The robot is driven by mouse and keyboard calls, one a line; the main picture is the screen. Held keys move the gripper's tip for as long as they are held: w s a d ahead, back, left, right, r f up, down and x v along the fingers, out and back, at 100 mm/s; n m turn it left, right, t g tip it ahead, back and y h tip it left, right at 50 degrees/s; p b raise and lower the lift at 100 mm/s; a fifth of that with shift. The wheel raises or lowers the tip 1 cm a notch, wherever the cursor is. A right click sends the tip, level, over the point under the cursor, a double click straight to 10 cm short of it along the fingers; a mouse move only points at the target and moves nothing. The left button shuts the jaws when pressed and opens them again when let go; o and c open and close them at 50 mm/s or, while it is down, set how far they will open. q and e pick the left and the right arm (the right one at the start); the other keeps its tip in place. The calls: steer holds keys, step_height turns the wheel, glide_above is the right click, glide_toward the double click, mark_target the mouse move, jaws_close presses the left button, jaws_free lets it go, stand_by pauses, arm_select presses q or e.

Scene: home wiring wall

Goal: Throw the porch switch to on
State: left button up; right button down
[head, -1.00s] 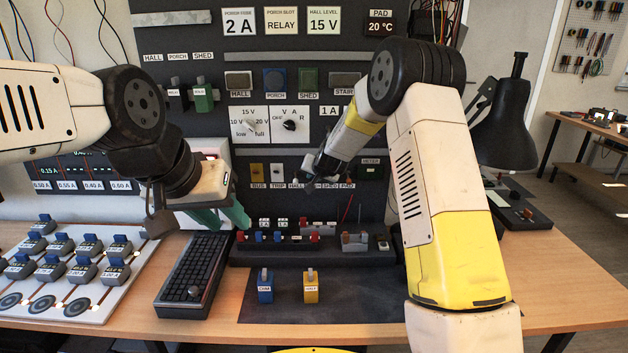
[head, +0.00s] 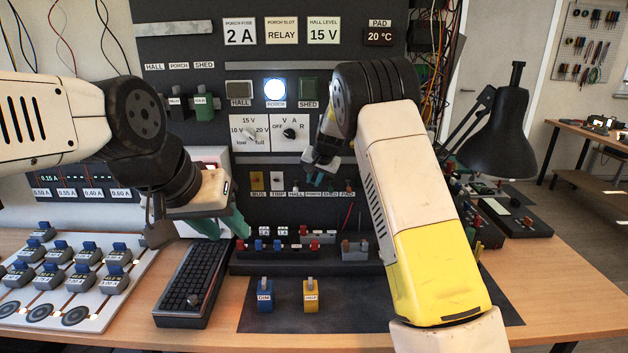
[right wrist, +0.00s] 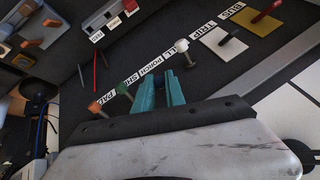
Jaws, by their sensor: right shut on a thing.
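The porch switch (right wrist: 159,82) is a small blue-tipped toggle in a row on the dark wall panel. In the right wrist view it stands between the teal fingertips of my right gripper (right wrist: 161,88), by the PORCH label (right wrist: 151,68). My right gripper (head: 316,178) is shut on it; the fingers hide most of the lever, so its tilt is hard to tell. The round porch lamp (head: 275,89) is lit bright blue-white. My left gripper (head: 224,222) is open and empty above the keyboard-like box, its teal fingers apart.
The white hall toggle (right wrist: 182,46) and the green shed toggle (right wrist: 122,89) stand close on either side; the orange pad toggle (right wrist: 95,106) is further along. A bench rail with coloured parts (head: 305,250) lies below. A black lamp (head: 497,130) stands at right.

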steer(key=shift+w+r, duration=0.1)
steer(key=c, duration=1.4)
jaws_free()
steer(key=shift+v, duration=3.9)
